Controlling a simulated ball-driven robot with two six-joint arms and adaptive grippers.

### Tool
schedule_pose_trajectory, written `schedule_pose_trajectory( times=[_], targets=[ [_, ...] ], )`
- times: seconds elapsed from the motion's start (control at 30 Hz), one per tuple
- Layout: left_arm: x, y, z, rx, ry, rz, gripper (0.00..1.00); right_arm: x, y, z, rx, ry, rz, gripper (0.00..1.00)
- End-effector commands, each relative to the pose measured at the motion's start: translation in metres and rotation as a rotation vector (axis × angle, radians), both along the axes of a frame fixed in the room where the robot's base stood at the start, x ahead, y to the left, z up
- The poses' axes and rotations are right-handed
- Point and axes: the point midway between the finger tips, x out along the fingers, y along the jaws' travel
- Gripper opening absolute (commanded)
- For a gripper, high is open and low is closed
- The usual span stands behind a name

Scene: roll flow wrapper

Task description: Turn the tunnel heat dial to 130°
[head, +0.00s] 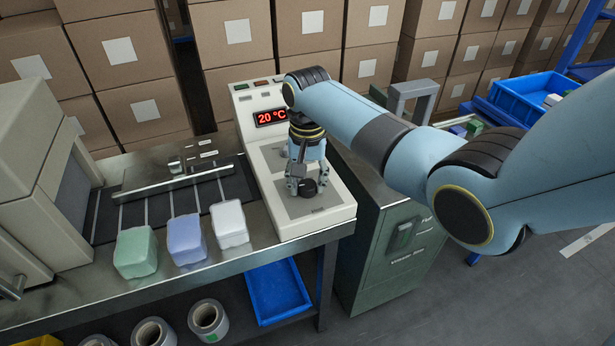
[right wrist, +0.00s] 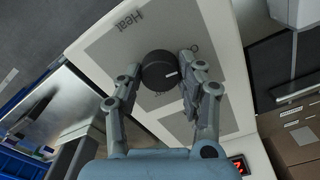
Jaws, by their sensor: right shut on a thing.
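The black round heat dial (head: 309,188) sits on the front grey plate of the cream control panel (head: 331,212). In the right wrist view the dial (right wrist: 157,71) shows a white pointer mark on its side toward the right finger, and the word "Heat" is printed beside it. My right gripper (head: 305,180) reaches down over the panel and is shut on the dial. In the right wrist view its two fingers (right wrist: 158,84) stand on either side of the dial. The red display (head: 271,117) reads 20 °C. My left gripper is not in view.
Green (head: 135,252), blue (head: 186,239) and white (head: 229,224) wrapped blocks stand on the steel table left of the panel. A metal guide bar (head: 182,182) lies behind them. A green cabinet (head: 392,255) stands at the right. Stacked cartons (head: 237,32) line the back.

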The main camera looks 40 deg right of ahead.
Motion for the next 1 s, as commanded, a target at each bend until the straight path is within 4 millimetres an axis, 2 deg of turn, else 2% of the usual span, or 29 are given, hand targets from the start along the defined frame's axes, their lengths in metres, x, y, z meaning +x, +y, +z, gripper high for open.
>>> schedule_pose_trajectory(
  times=[0.2, 0.5, 1.0],
  targets=[
    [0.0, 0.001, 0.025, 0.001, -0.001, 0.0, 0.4, 0.0, 0.001, 0.005, 0.001, 0.0, -0.169, 0.07],
    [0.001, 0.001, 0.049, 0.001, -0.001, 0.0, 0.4, 0.001, 0.001, 0.004, 0.001, 0.0, -0.455, 0.07],
    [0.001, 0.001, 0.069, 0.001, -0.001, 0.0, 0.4, 0.001, 0.0, 0.002, 0.0, -0.002, -0.831, 0.07]
  ],
)
